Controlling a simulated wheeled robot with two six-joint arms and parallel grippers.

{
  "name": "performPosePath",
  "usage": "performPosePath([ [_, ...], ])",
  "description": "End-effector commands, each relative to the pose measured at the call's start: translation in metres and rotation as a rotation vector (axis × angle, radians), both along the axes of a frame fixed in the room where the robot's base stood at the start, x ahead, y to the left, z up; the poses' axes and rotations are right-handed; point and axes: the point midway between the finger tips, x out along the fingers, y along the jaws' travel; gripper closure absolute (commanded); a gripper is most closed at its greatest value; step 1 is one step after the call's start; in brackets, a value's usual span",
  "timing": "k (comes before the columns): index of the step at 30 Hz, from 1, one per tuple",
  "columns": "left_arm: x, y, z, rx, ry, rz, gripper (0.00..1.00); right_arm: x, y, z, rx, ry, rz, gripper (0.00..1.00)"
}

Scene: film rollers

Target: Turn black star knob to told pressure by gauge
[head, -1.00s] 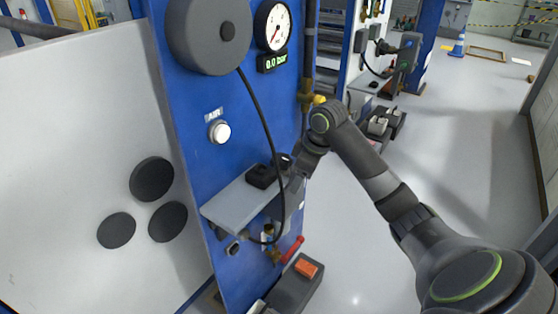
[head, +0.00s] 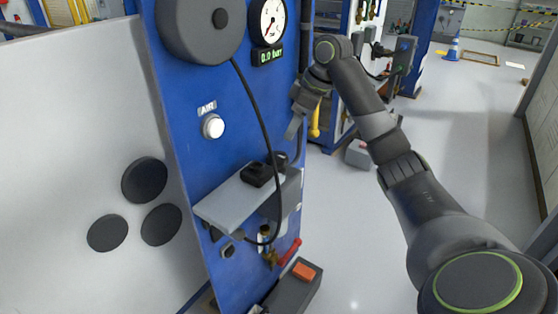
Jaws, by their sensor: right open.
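The round white gauge (head: 270,21) sits high on the blue panel, its red needle toward the lower left. The green display (head: 268,57) under it reads 0.0 bar. A small dark knob-like part (head: 281,159) shows at the back right end of the grey shelf; it may be the black star knob, but its shape is too small to tell. My right gripper (head: 294,128) is open and empty, pointing down just above and right of that part, apart from it. My left gripper is out of view.
A black box-like object (head: 257,174) lies on the grey shelf (head: 232,203). A black hose (head: 262,120) hangs from the grey reel (head: 200,28) across the panel. A white AIR button (head: 213,127) and a red-handled valve (head: 289,252) are also there.

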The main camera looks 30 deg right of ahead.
Motion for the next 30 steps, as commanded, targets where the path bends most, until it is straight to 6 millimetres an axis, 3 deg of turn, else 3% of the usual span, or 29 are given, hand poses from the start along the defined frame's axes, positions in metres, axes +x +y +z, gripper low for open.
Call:
performPosePath([
  [9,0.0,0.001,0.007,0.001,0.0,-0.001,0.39,0.02,0.018,-0.064,0.003,0.004,0.0,0.39],
  [15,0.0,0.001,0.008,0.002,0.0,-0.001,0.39,0.028,0.025,-0.09,0.002,0.002,-0.001,0.39],
  [28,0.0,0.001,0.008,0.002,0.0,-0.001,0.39,0.032,0.027,-0.102,0.0,0.001,-0.001,0.39],
  [30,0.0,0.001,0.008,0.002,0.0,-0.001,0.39,0.032,0.027,-0.102,0.0,0.001,-0.001,0.46],
])
